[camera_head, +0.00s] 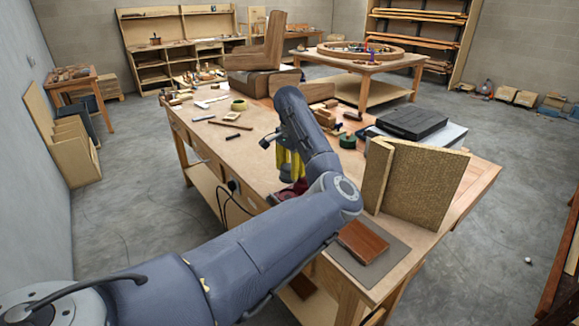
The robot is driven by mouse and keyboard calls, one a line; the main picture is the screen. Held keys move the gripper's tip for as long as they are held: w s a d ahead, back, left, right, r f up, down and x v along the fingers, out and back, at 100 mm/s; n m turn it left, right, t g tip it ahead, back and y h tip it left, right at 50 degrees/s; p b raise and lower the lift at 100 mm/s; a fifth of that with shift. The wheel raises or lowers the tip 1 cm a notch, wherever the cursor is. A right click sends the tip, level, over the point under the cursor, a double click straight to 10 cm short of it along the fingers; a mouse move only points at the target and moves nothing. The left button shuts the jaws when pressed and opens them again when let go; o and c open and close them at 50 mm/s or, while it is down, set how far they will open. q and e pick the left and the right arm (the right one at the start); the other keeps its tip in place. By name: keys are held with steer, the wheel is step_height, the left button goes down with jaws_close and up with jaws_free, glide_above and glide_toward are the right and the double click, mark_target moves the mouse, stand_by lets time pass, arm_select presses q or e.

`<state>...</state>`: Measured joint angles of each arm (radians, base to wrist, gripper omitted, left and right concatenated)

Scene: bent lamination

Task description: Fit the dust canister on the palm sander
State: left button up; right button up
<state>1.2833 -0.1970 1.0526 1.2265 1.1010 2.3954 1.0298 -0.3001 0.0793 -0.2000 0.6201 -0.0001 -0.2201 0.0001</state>
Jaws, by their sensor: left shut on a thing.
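My left arm reaches in from the lower left, over the workbench (215,135). Its wrist points down, and my left gripper (287,158) is partly hidden behind my own arm. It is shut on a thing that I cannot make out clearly. Something yellow (291,166) shows upright just under the wrist, with a dark red thing (292,190) right below it, close to the bench top. I cannot tell which of these is the palm sander or the dust canister, or whether they touch. My right gripper is not in view.
A fibreboard panel angle (427,185) stands right of my arm, with a brown wooden block (363,242) on a grey mat (378,270) in front. A black case (411,121) lies behind. A tape roll (239,104) and several hand tools lie at the back left.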

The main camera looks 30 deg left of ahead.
arm_select(q)
steer(key=shift+f, duration=3.45)
steer(key=shift+d+f, duration=0.1)
steer(key=shift+f, duration=0.2)
steer(key=o, duration=1.4)
steer(key=shift+c, duration=0.2)
steer(key=shift+r, duration=0.1)
steer(key=shift+r, duration=3.45)
